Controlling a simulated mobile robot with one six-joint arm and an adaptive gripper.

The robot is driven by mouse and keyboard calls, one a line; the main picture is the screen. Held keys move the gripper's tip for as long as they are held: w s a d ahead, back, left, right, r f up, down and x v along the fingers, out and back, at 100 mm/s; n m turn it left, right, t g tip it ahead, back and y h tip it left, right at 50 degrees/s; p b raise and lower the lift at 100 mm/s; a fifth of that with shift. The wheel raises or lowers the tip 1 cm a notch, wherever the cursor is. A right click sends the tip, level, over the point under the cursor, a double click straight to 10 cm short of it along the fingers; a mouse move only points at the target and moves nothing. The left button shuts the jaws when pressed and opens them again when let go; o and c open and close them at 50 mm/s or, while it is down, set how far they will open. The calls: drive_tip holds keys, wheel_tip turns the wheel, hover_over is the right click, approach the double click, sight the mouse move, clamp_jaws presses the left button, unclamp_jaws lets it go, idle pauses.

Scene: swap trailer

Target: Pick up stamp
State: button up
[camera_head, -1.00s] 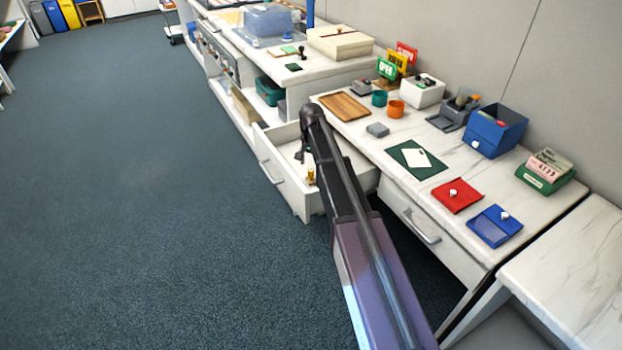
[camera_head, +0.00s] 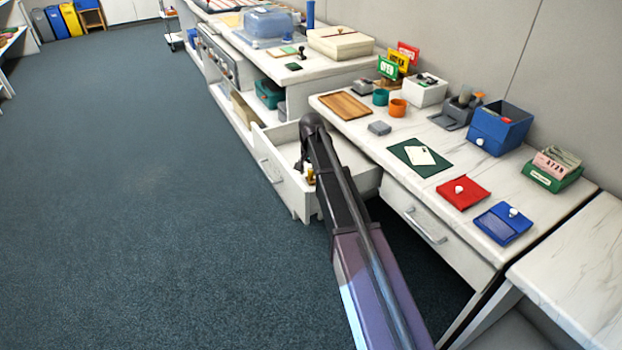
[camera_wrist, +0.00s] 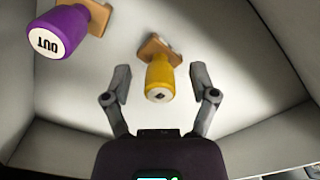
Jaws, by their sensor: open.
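A stamp with a yellow handle and a tan wooden base (camera_wrist: 160,78) lies in the open drawer (camera_head: 300,205). In the wrist view its round end faces the camera. My gripper (camera_wrist: 160,72) is open, with one finger on each side of the yellow stamp and a visible gap on both sides. A purple-handled stamp marked OUT (camera_wrist: 62,32) is at the upper left of the wrist view, outside the fingers. In the head view the yellow stamp (camera_head: 310,176) shows just below my gripper (camera_head: 301,166), partly covered by my arm.
The floor at left is clear.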

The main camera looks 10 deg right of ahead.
sight(311, 169)
idle(0.3)
clamp_jaws()
drive_tip(key=shift+r, duration=0.15)
idle(0.3)
wheel_tip(311, 169, up, 10)
drive_tip(key=p, duration=1)
idle(0.5)
